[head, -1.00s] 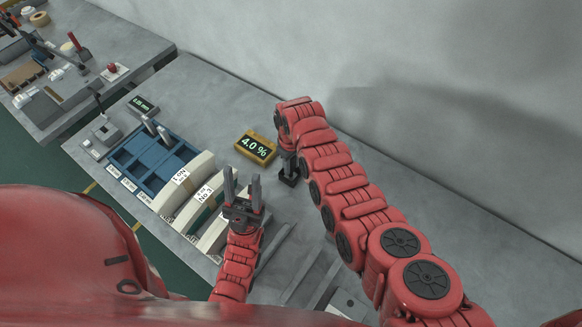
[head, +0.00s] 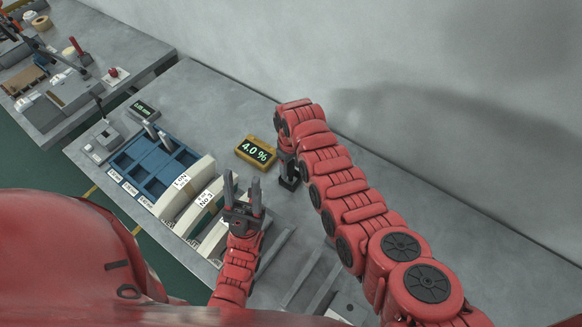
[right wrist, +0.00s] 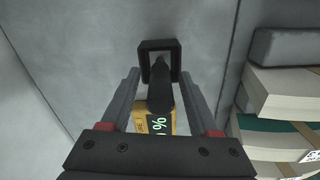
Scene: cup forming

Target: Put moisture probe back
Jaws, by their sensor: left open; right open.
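The moisture meter is a yellow box (head: 256,150) reading 4.0 % on the bench. It shows partly in the right wrist view (right wrist: 141,119). The probe (right wrist: 160,88) is a dark rod with its far end inside a black square holder (right wrist: 148,46). My right gripper (right wrist: 161,102) is open, with one finger on each side of the probe and visible gaps. In the head view my right arm hides most of that gripper. My left gripper (head: 242,197) is open and empty, above the bench beside the white blocks.
A blue compartment tray (head: 138,184) and labelled white blocks (head: 174,204) lie left of my left gripper. A small dark display (head: 144,109) stands behind the tray. The wall (head: 400,70) rises behind my right arm. Bare bench lies between the tray and the meter.

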